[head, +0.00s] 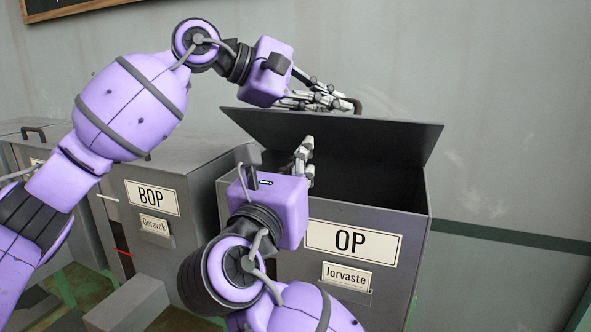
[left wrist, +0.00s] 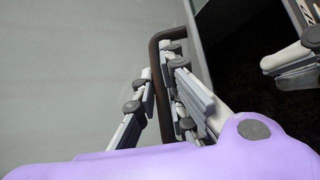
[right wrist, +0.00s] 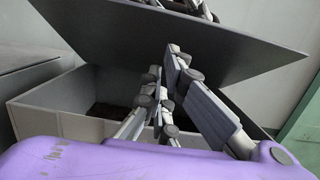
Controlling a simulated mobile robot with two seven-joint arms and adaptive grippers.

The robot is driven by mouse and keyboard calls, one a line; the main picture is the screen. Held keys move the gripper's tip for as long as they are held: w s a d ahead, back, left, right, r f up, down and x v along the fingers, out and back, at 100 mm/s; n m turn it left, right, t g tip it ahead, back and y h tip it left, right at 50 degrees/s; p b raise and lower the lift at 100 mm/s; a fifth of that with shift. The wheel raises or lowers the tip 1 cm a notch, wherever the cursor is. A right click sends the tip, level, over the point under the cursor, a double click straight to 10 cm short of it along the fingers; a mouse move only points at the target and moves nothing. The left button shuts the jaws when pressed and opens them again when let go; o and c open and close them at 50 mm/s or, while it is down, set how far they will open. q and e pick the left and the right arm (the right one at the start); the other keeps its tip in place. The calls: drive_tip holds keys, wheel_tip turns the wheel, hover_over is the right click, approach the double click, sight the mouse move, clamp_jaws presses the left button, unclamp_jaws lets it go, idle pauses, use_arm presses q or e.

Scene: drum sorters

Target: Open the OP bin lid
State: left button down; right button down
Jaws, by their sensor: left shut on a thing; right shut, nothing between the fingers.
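The grey OP bin (head: 400,275) stands at right, with an "OP" label above a "Jorvaste" tag. Its lid (head: 385,138) is raised and tilted, and the dark inside shows beneath it. My left gripper (head: 340,103) is shut on the lid's handle (head: 357,104) at the lid's upper edge; the dark curved handle also shows between the fingers in the left wrist view (left wrist: 155,60). My right gripper (head: 306,150) is shut and empty, in front of the lid's underside above the bin opening. In the right wrist view the lid (right wrist: 125,45) rises behind its fingers; contact is unclear.
The BOP bin (head: 185,235), tagged "Goravek", stands left of the OP bin with its lid closed. Another grey bin (head: 25,130) with a handle on top is further left, partly behind my left arm. A plain wall (head: 500,110) is behind, with free room at right.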

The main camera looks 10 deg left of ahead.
drive_tip(key=x, duration=0.5)
